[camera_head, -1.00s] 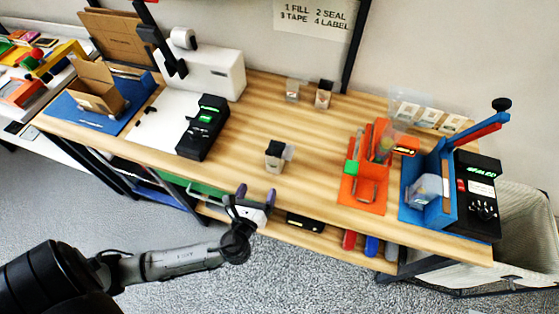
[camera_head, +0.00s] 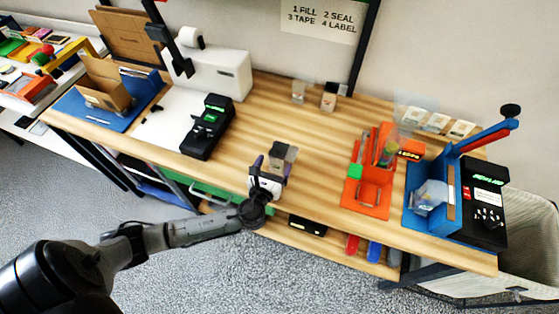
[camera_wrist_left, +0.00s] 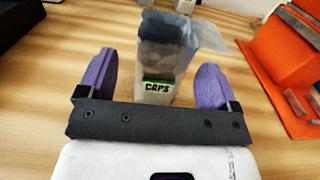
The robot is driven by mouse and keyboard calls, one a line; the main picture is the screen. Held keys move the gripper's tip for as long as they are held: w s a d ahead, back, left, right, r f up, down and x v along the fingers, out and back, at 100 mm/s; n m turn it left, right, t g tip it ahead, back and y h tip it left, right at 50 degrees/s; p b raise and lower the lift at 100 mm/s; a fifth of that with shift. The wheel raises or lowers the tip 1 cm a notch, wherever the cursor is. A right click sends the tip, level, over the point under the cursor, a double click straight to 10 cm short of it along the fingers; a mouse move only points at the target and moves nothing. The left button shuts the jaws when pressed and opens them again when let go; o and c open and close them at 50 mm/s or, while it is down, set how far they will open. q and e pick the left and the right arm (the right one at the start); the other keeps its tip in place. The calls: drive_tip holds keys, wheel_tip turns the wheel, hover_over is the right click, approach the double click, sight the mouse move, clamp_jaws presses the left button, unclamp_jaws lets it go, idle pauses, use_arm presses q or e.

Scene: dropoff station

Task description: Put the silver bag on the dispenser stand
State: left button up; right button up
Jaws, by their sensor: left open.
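A small silver-grey bag (camera_head: 284,153) stands upright near the front edge of the table, in the middle. In the left wrist view the bag (camera_wrist_left: 163,55) shows a "CAPS" label and small contents, with a translucent flap at its upper right. My left gripper (camera_head: 271,168) is open, its purple fingers at the near side of the bag. In the left wrist view my left gripper (camera_wrist_left: 156,80) has one finger to each side of the bag, with gaps visible. An orange stand (camera_head: 371,190), apparently the dispenser stand, is right of the bag. My right gripper is out of view.
A blue sealer (camera_head: 447,211) holding a clear bag (camera_head: 431,196) stands at the right. A black device (camera_head: 207,127) and white machine (camera_head: 222,76) are at the left. Small containers (camera_head: 329,97) stand at the back. Tabletop between bag and orange stand is clear.

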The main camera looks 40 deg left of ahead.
use_arm(q)
drive_tip(key=shift+x, duration=2.15)
drive_tip(key=shift+d+f, duration=0.1)
drive_tip(key=shift+c, duration=0.2)
drive_tip(key=c, duration=1)
